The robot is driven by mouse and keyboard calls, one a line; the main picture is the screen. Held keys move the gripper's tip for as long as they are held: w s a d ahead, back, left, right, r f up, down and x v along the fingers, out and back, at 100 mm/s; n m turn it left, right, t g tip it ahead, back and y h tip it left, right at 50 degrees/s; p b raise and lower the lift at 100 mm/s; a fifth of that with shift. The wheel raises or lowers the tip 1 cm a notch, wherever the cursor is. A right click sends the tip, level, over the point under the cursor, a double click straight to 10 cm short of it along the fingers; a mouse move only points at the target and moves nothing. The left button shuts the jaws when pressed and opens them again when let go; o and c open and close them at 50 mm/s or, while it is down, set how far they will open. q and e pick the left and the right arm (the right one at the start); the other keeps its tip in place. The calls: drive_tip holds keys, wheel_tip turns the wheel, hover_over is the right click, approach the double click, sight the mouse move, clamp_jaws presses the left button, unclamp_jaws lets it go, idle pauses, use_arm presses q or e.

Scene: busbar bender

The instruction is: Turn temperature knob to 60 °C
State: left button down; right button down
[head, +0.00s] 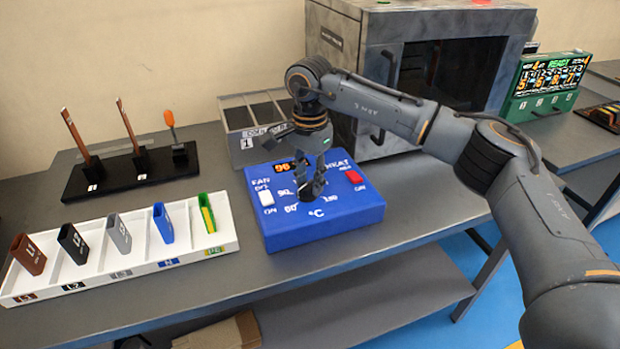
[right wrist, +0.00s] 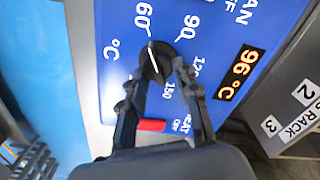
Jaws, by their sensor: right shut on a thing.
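The blue control box (head: 345,218) sits on the bench and also shows in the right wrist view (right wrist: 115,60). Its dark round knob (right wrist: 152,64) has a white pointer line, directed roughly towards the 60 mark in the wrist view. The temperature display (right wrist: 239,73) reads 96 °C; it also shows in the head view (head: 283,169). My right gripper (head: 314,188) reaches down over the box and is shut on the knob, its fingers on either side in the wrist view (right wrist: 160,76). It hides most of the knob in the head view. My left gripper is out of view.
A white fan switch (head: 266,198) and red heat switch (head: 353,177) flank the knob. A grey oven (head: 345,70) and divided rack (head: 238,118) stand behind. A white tray (head: 130,266) with several coloured holders and a black tool stand (head: 128,180) are at left.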

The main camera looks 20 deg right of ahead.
sight(309, 182)
idle(0.4)
drive_tip(key=c, duration=1)
unclamp_jaws()
wheel_tip(309, 182, up, 12)
drive_tip(key=shift+r, duration=0.1)
